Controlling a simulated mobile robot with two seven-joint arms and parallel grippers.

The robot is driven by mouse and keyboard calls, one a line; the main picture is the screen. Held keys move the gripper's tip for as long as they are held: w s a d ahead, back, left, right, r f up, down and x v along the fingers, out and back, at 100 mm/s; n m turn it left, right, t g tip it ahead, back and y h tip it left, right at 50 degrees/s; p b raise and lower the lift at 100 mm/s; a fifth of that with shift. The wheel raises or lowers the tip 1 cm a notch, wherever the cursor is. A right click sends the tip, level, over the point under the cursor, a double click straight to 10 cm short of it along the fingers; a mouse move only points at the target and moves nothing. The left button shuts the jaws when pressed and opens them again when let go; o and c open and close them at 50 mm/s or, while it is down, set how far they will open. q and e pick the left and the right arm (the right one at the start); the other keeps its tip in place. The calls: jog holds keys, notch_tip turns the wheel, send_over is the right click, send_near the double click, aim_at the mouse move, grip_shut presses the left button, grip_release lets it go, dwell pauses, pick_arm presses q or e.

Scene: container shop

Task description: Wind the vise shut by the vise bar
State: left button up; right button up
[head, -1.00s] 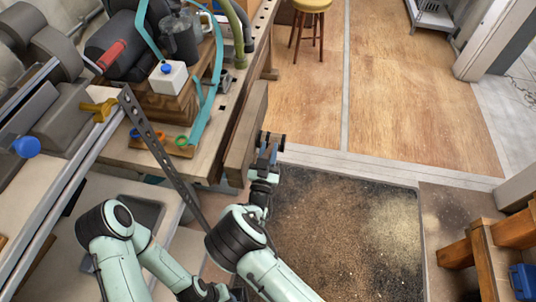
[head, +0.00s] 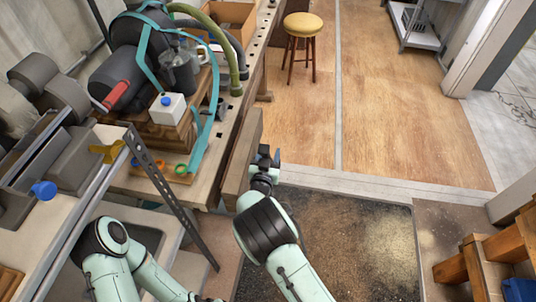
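The vise shows as a long wooden jaw (head: 242,160) along the right side of the workbench. My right gripper (head: 266,157) is at the jaw's outer face, about halfway along it. Its dark fingertips are small here, and I cannot tell whether they are open or shut. The vise bar cannot be made out apart from the gripper. My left arm reaches in at the lower left, and its gripper is out of view past the bottom edge.
The workbench (head: 232,122) holds a wooden crate with a white blue-capped container (head: 167,108), hoses and a grey jug. A slanted perforated metal strut (head: 170,190) stands between my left arm and the bench. A yellow stool (head: 305,25) is beyond.

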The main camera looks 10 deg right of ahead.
jog(key=shift+s+a, duration=0.1)
jog(key=shift+a, duration=0.05)
jog(key=shift+s+a, duration=0.15)
jog(key=shift+s, duration=0.15)
jog(key=b+v, duration=0.1)
jog(key=v, duration=1.1)
jog(key=shift+s+b, duration=0.25)
jog(key=shift+b, duration=0.15)
jog(key=shift+r, duration=0.1)
